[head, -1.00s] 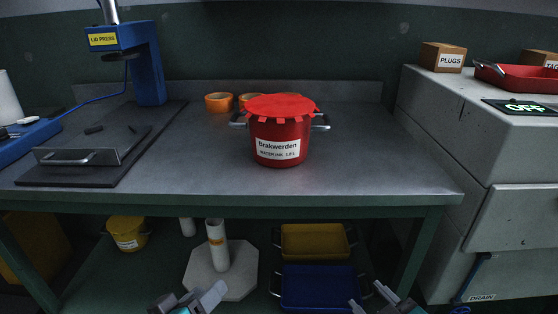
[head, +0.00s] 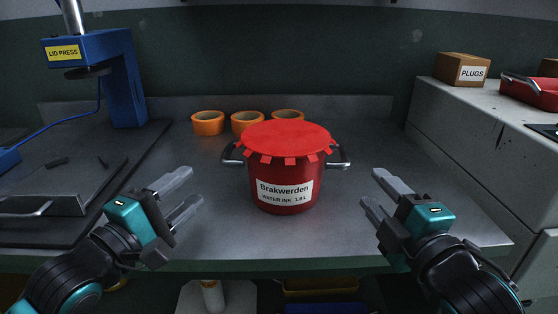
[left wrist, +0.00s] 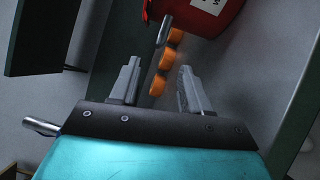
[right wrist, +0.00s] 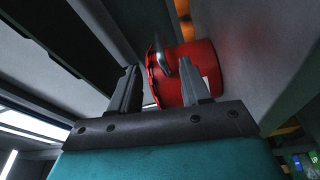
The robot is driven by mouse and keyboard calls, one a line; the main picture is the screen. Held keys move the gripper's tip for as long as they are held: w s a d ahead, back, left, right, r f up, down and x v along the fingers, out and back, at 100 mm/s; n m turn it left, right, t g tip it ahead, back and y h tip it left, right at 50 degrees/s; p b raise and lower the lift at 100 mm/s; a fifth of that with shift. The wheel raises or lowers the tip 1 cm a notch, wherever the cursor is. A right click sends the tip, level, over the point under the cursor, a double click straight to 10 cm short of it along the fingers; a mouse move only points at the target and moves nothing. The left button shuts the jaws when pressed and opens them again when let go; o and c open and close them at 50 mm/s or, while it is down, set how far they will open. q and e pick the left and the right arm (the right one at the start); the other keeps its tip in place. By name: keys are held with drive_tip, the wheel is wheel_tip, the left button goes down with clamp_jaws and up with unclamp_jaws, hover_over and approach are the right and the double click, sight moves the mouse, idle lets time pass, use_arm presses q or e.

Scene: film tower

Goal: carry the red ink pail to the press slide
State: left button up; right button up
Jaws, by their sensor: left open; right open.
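The red ink pail (head: 285,180) stands upright on the bench with a red lid and a white label reading Brakwerden. It has a metal handle on each side. My left gripper (head: 190,190) is open and empty, to the left of the pail and short of its left handle. My right gripper (head: 372,190) is open and empty, to the right of the right handle. The pail also shows at the top of the left wrist view (left wrist: 205,12) and in the right wrist view (right wrist: 190,70). The press slide (head: 65,180), a dark plate with a bar handle, lies left under the blue lid press (head: 120,75).
Several orange rings (head: 247,122) stand behind the pail. At right, a pale cabinet (head: 450,125) carries a PLUGS box (head: 460,68) and a red tray (head: 535,92).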

sight(231, 153)
use_arm(q)
drive_tip(key=shift+s, duration=0.15)
use_arm(e)
drive_tip(key=shift+s, duration=0.15)
use_arm(q)
drive_tip(key=x, duration=1.3)
use_arm(e)
drive_tip(key=x, duration=1.3)
use_arm(q)
clamp_jaws()
use_arm(e)
clamp_jaws()
drive_tip(key=shift+f, duration=0.1)
